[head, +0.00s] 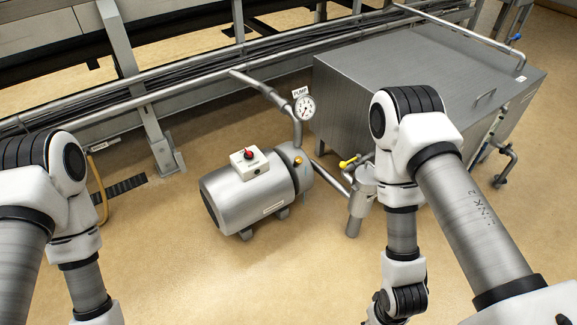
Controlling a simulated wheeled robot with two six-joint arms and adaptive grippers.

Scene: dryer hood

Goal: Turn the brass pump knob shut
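The pump (250,192), a silver cylinder lying on its side, sits on the floor near the middle of the head view. A small brass knob (298,160) shows on the pump's right end. Its turn position is too small to tell. My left arm is at the left edge and my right arm is at the right of the pump. Both arms run out of the bottom of the picture, and neither gripper is visible. Nothing of mine is seen touching the knob.
A pressure gauge (305,107) and a "PUMP" label (300,92) stand above the knob. A yellow-handled valve (347,162) is to its right, partly near my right arm. A large metal tank (430,75) is behind. Floor in front of the pump is clear.

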